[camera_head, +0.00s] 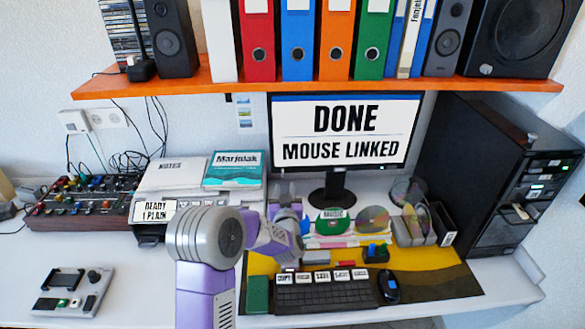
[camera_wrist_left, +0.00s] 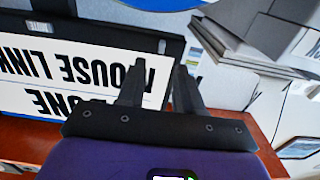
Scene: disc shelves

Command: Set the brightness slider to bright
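No part in view is clearly readable as the brightness slider. The monitor (camera_head: 345,131) stands upright at the back of the desk and reads "DONE, MOUSE LINKED". In the left wrist view the monitor (camera_wrist_left: 60,80) shows upside down, with a small light mark on its dark lower bezel (camera_wrist_left: 162,46); I cannot tell whether that is the slider. My left gripper (camera_head: 284,192) is in front of the monitor's lower left corner. In the left wrist view its fingers (camera_wrist_left: 160,66) stand apart with nothing between them. My right gripper is not in view.
A printer (camera_head: 185,205) with a teal book (camera_head: 234,168) on top stands left of the gripper. The keyboard (camera_head: 325,291) and mouse (camera_head: 389,286) lie in front, and discs (camera_head: 373,219) stand right. An orange shelf (camera_head: 200,86) runs above. A control box (camera_head: 72,292) lies front left.

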